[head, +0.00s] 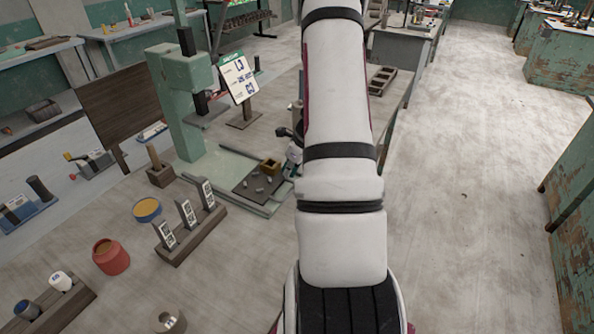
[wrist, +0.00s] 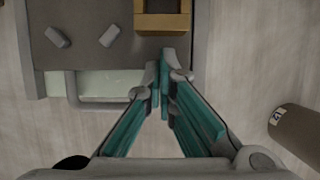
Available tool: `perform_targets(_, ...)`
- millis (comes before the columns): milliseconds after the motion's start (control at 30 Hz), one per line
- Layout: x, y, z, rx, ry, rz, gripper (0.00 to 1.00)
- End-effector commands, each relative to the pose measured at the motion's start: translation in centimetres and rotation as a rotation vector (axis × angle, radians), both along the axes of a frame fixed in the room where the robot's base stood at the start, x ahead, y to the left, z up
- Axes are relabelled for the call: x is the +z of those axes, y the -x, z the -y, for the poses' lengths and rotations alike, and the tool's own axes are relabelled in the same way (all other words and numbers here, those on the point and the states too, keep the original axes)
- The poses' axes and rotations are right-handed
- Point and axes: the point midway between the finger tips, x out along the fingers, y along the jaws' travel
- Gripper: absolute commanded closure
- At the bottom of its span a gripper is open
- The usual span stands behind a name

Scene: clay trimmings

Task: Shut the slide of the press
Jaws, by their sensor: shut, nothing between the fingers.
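The press (head: 180,110) is a pale green column with a dark ram on the left of the head view. Its slide (head: 264,197) is a dark plate, out in front of the column on green rails. A small ochre box (head: 270,166) and several grey clay bits lie on it. My arm hides part of the gripper in the head view.
A rack of labelled blocks (head: 189,236), a blue-rimmed bowl (head: 147,209) and a red pot (head: 111,257) stand left of the slide. A sign on a stand (head: 239,78) is behind. A brown labelled cylinder (wrist: 303,134) lies right of my gripper.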

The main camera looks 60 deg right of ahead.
Motion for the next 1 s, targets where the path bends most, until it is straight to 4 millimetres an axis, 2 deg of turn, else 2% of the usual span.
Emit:
perform_targets(367, 0.0, -0.2, 0.0, 0.001, 0.001, 0.0, 1.0)
perform_targets(533, -0.1, -1.4, -0.1, 0.003, 0.002, 0.0, 1.0)
perform_targets(667, -0.2, -4.0, -0.4, 0.007, 0.003, 0.001, 1.0)
perform_targets(1000, -0.3, -12.4, -1.1, 0.007, 0.002, 0.001, 1.0)
